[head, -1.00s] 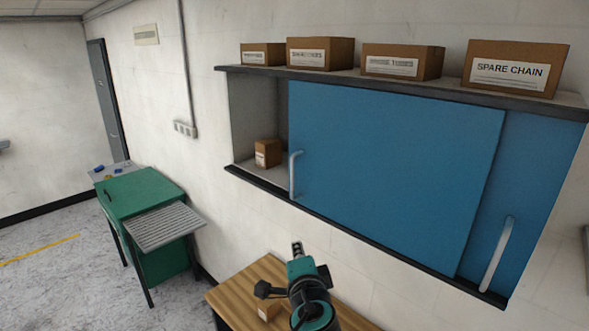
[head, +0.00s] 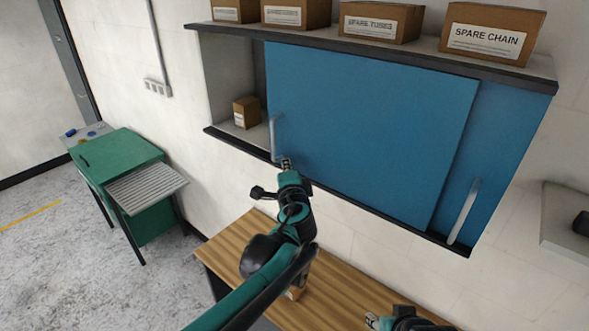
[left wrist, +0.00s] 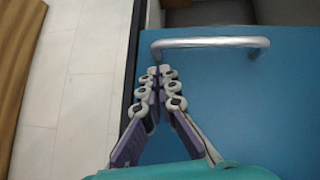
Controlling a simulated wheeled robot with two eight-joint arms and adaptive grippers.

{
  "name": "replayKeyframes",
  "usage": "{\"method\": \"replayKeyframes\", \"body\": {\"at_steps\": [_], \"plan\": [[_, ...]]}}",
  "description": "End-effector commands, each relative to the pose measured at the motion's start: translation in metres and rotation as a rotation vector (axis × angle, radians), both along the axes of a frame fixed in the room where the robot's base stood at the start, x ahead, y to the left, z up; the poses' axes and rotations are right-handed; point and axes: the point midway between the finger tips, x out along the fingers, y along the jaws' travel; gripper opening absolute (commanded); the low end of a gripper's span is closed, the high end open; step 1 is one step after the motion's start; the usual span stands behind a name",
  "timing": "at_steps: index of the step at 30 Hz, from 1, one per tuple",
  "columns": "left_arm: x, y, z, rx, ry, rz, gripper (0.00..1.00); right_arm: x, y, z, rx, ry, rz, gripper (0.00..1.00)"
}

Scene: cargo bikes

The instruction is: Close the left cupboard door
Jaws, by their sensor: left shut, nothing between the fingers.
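The left cupboard door (head: 360,125) is a blue sliding panel with a pale upright bar handle (head: 274,137) near its left edge. A gap is open to the left of the door. My left gripper (head: 286,161) is shut and empty, just right of the handle's lower end. In the left wrist view the closed fingertips (left wrist: 157,72) are by one end of the handle (left wrist: 212,43), on the door side of it; I cannot tell whether they touch it. My right gripper (head: 372,320) shows only partly at the bottom edge, its jaw state unclear.
The second blue door (head: 500,140) has its own handle (head: 463,211). A small box (head: 246,112) stands inside the open gap. Several boxes sit on the cupboard top (head: 400,45). A wooden table (head: 235,250) is below, and a green cabinet (head: 115,160) at left.

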Motion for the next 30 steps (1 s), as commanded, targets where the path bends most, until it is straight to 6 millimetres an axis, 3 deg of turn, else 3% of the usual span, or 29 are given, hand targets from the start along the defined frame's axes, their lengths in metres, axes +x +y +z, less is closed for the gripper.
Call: {"method": "replayKeyframes", "body": {"at_steps": [6,20,26,30], "plan": [[0.009,0.013,-0.003,0.000,0.000,0.001,0.00,0.000,0.000,0.005,0.000,0.000,0.000,0.40],[0.011,0.017,-0.004,0.000,0.000,0.001,0.00,0.000,0.000,0.004,0.000,0.000,0.000,0.40],[0.027,0.039,-0.005,-0.001,0.000,0.004,0.00,0.000,0.000,-0.003,0.000,0.000,0.000,0.40],[0.048,0.070,-0.006,-0.001,0.001,0.008,0.00,0.000,0.000,-0.011,0.000,0.000,0.000,0.40]]}}
